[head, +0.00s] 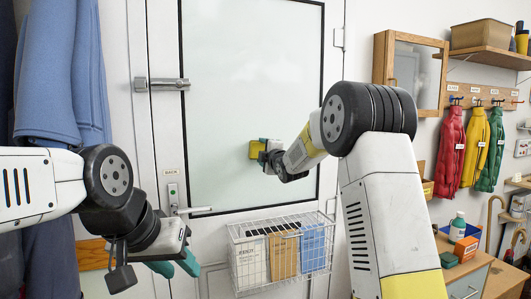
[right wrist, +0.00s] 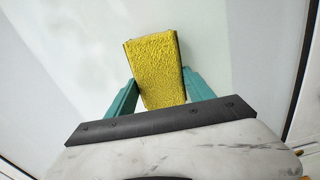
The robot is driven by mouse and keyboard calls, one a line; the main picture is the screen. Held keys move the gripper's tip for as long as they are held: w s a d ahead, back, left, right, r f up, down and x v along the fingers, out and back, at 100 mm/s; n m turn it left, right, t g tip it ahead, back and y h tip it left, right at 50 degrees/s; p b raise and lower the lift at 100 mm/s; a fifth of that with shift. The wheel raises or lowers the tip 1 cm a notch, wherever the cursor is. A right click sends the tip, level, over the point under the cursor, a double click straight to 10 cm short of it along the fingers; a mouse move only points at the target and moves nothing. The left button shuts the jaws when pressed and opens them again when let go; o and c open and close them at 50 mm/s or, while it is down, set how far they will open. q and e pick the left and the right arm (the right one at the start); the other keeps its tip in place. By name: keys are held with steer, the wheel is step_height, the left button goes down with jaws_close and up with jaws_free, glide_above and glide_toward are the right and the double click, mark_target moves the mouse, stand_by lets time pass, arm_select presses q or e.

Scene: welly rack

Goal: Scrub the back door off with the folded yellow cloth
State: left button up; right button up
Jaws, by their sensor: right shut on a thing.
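The back door (head: 163,125) is white with a large pale pane (head: 235,70) edged in black, and stands shut in the head view. The folded yellow cloth (head: 256,149) is at the lower right part of the pane. My right gripper (head: 263,151) is shut on the cloth, whose rough yellow face (right wrist: 157,72) shows between the teal fingers in the right wrist view. The cloth is at or very near the pane; contact cannot be told for sure. My left gripper (head: 175,267) is open and empty, low at the left in front of the door.
A lever handle (head: 190,210) and a wire basket (head: 235,250) with boxes stick out from the door below the pane. A blue coat (head: 62,70) hangs at the left. At the right are a wall cabinet (head: 383,58), small coats (head: 450,145) and a low cupboard (head: 465,285) with a bottle (head: 457,228).

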mark_target(252, 151)
steer(key=shift+s+a, duration=0.3)
steer(key=shift+a, duration=0.65)
steer(key=shift+s+a, duration=0.3)
steer(key=shift+a, duration=0.6)
steer(key=v, duration=0.6)
steer(key=shift+d, duration=0.1)
steer(key=shift+v, duration=1.5)
